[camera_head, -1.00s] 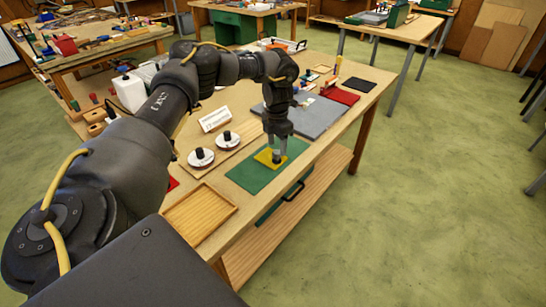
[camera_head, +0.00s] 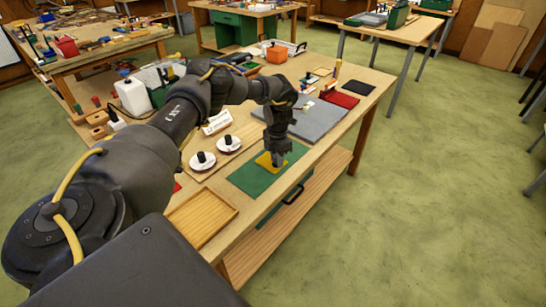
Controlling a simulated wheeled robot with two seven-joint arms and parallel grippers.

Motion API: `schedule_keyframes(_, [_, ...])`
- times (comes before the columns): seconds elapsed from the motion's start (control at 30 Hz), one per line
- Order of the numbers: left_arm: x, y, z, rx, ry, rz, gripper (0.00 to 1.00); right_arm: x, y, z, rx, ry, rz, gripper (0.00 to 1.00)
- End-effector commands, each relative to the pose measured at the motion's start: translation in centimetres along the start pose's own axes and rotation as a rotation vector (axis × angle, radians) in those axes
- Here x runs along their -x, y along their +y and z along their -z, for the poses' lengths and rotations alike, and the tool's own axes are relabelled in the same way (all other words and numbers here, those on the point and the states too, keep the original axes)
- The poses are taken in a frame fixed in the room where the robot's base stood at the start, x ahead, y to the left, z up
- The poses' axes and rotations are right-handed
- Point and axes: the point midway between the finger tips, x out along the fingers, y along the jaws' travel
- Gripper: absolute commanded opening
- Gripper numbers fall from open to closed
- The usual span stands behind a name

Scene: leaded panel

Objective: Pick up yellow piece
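The yellow piece (camera_head: 265,161) lies on a green mat (camera_head: 250,182) near the front edge of the workbench. My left gripper (camera_head: 278,163) points straight down at the piece, with its fingertips at or just above it. The fingers cover part of the piece. They are seen nearly edge-on, so I cannot tell whether they are open or shut, or whether they touch the piece. My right gripper is out of view.
A wooden tray (camera_head: 201,217) sits at the near end of the bench. Two white discs with black knobs (camera_head: 202,160) stand left of the mat.

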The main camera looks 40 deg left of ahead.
Motion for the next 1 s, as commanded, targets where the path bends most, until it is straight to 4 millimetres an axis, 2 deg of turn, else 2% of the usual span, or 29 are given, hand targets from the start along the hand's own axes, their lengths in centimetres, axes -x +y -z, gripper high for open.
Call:
schedule_keyframes(0.07, [0.0, 0.0, 0.0, 0.0, 0.0, 0.0, 0.08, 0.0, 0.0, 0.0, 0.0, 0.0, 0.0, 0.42])
schedule_keyframes(0.37, [0.2, 0.1, -0.1, 0.001, -0.002, 0.0, 0.08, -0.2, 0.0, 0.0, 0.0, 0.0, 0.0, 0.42])
schedule_keyframes(0.47, [0.7, 0.1, -0.1, 0.001, -0.004, 0.0, 0.08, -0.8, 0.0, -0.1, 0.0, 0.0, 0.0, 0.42])
schedule_keyframes(0.6, [2.7, 0.1, -0.2, 0.0, -0.009, 0.0, 0.08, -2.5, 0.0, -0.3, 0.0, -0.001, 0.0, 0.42])
schedule_keyframes(0.87, [8.7, -5.0, -1.1, -0.007, -0.007, -0.001, 0.08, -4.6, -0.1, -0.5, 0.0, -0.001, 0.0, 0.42])
schedule_keyframes(1.0, [10.5, -8.4, -1.6, -0.008, -0.004, -0.003, 0.08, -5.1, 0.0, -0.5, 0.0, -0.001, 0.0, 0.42])
